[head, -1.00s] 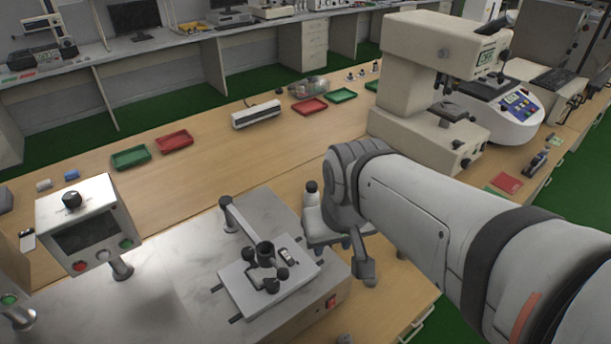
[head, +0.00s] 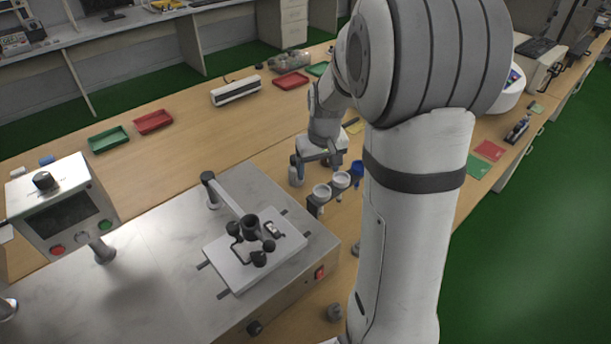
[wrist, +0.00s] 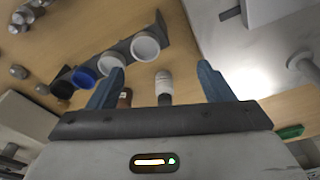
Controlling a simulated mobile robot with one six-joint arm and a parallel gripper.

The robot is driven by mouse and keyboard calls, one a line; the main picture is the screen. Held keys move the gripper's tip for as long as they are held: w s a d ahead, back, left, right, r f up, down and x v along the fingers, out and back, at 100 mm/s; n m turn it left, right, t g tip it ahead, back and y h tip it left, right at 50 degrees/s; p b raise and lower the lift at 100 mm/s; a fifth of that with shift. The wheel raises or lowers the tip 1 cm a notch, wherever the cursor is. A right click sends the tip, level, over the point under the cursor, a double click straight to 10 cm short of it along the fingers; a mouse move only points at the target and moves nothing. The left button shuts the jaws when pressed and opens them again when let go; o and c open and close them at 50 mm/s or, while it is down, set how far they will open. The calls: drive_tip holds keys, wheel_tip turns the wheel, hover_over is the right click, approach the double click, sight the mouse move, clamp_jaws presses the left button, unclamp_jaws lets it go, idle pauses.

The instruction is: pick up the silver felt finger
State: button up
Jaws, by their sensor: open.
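I cannot single out the silver felt finger with certainty. Several small silver-grey round pieces (wrist: 18,72) lie on the table at the upper left of the wrist view, outside my fingers. A grey cylindrical piece (head: 335,313) stands on the table in front of the tester in the head view. My gripper (head: 318,165) is above the table behind the cup rack. In the wrist view my gripper (wrist: 158,66) is open with nothing held. A white-capped bottle (wrist: 163,86) shows between the fingers, beyond the tips.
A dark rack (head: 314,207) with white cups and a blue cup (head: 357,170) stands close to my gripper. The metal-topped tester (head: 150,270) with its arm fills the front left. Red (head: 153,122) and green (head: 109,139) trays lie farther back. The table's middle left is clear.

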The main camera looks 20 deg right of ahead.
approach(321, 193)
drive_tip(key=shift+w+a+r, duration=0.1)
drive_tip(key=shift+w+a, duration=0.05)
drive_tip(key=shift+w, duration=0.2)
drive_tip(key=f+p, duration=0.1)
drive_tip(key=f, duration=0.5)
drive_tip(key=shift+d+f, duration=0.15)
drive_tip(key=shift+d, duration=0.05)
drive_tip(key=shift+w+f, duration=0.2)
drive_tip(key=shift+f, duration=0.3)
drive_tip(key=shift+c, duration=0.5)
drive_tip(key=c, duration=1.3)
drive_tip(key=shift+o, duration=0.2)
drive_tip(key=shift+r, duration=0.15)
wheel_tip(321, 193, up, 18)
drive_tip(key=shift+b, duration=0.45)
